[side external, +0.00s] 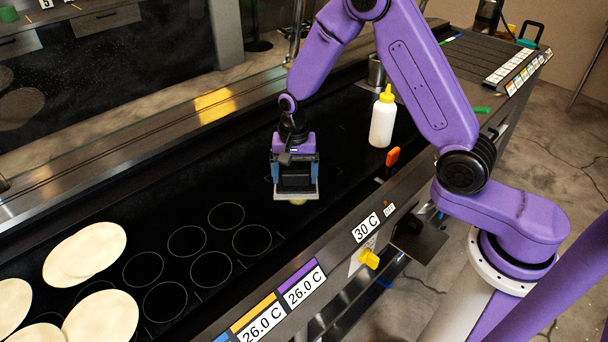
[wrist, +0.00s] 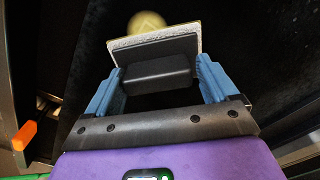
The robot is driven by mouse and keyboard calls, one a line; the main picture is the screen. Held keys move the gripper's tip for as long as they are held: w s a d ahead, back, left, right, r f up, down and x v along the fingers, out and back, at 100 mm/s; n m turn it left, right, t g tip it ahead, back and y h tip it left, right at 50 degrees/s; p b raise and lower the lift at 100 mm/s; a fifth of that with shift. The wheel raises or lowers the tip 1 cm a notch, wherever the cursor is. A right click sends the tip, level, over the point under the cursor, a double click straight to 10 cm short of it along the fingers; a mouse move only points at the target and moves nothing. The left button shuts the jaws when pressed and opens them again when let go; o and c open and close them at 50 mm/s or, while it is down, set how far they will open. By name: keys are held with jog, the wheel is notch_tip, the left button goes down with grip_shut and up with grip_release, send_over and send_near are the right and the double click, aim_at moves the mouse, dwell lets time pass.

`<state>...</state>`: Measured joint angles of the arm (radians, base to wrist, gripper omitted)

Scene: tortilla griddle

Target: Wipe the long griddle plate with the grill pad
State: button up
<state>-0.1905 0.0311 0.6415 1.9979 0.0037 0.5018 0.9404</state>
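My gripper (side external: 295,176) is over the black griddle plate (side external: 335,190). Its blue fingers (wrist: 158,82) are closed on the dark handle block of the grill pad (wrist: 160,48), which has a light grey pad with a yellowish edge. In the side view the grill pad (side external: 296,195) sits flat and level at the plate, below the fingers. I cannot tell if it touches the surface.
Several tortillas (side external: 95,248) lie on the plate at lower left, near several drawn circles (side external: 186,240). A white bottle with a yellow cap (side external: 382,120) stands right of my gripper. An orange piece (side external: 393,156) stands at the front edge. The plate around the pad is mostly clear.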

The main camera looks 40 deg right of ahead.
jog(key=c, duration=0.6)
jog(key=shift+s+d, duration=0.8)
jog(key=shift+s, duration=0.2)
jog(key=shift+c, duration=0.2)
jog(key=o, duration=0.9)
jog(key=shift+f, duration=0.3)
jog(key=c, duration=1.3)
jog(key=shift+o, duration=0.2)
jog(key=shift+r, duration=2.55)
